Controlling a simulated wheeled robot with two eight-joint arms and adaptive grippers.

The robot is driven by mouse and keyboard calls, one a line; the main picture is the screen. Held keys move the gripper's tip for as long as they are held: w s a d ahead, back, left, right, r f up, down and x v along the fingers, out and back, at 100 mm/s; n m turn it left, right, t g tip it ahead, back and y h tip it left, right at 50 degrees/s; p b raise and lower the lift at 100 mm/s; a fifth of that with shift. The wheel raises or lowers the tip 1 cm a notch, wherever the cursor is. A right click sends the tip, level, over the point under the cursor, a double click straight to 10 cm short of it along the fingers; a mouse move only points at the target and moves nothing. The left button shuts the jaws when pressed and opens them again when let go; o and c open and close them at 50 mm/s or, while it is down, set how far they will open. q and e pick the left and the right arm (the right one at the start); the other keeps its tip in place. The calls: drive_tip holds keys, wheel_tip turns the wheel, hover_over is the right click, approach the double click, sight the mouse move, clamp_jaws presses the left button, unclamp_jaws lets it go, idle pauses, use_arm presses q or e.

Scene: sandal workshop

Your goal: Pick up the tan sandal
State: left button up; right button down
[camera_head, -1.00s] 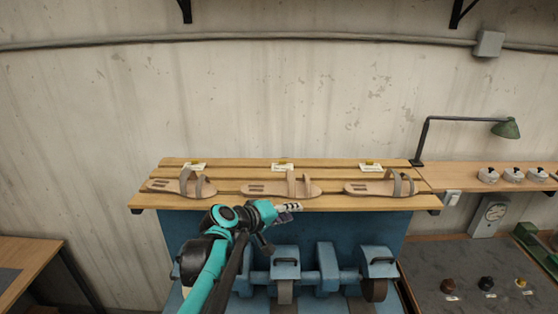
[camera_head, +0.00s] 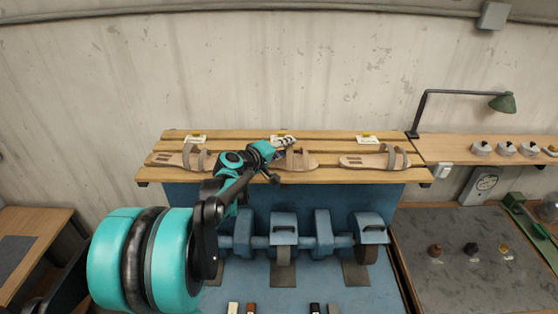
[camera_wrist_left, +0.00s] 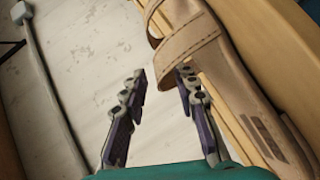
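Three tan-soled sandals lie in a row on a slatted wooden shelf (camera_head: 230,177): a left sandal (camera_head: 181,161), a middle sandal (camera_head: 302,162) and a right sandal (camera_head: 377,162). The straps of the middle one look lighter than the greyer straps of the others. My left gripper (camera_head: 285,148) is at the middle sandal and hides part of it. My right gripper is out of view.
A blue machine (camera_head: 284,232) with wheels sits below the shelf. A green desk lamp (camera_head: 502,102) and several round tins (camera_head: 507,149) are on the right.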

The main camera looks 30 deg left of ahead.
use_arm(q)
clamp_jaws()
drive_tip(key=shift+r, duration=0.15)
drive_tip(key=shift+r, duration=0.25)
drive_tip(key=r, duration=0.3)
drive_tip(key=shift+w+d+r, duration=0.15)
drive_tip(key=shift+d+r, duration=0.1)
drive_tip(key=shift+r, duration=0.05)
drive_tip(key=w+d+r+b, duration=0.1)
drive_tip(key=w+d+r, duration=0.5)
drive_tip(key=w+d, duration=0.1)
drive_tip(key=shift+w+d+r, duration=0.3)
drive_tip(key=shift+d+r, duration=0.05)
drive_tip(key=shift+d, duration=0.3)
drive_tip(key=shift+f, duration=0.1)
